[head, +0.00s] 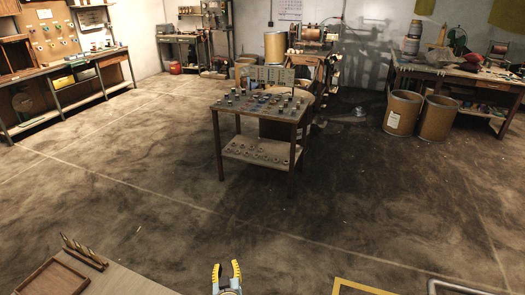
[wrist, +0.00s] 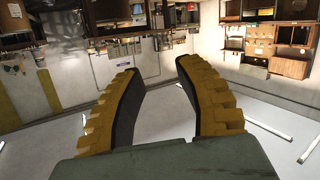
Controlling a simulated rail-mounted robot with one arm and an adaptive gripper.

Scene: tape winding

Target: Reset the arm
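My gripper (head: 227,270) shows at the bottom middle of the head view, with its yellow fingers pointing up in the picture. In the wrist view my gripper (wrist: 157,80) has its two yellow, dark-padded fingers apart, with nothing between them. The room appears upside down behind the fingers there. No object touches the fingers in either view. Most of my arm is out of view.
A table with small parts (head: 258,108) stands mid-room. A wooden tray (head: 54,278) lies on a surface at the lower left. Workbenches line the left wall and the back right. Two brown drums (head: 402,112) stand at right. The floor between is clear.

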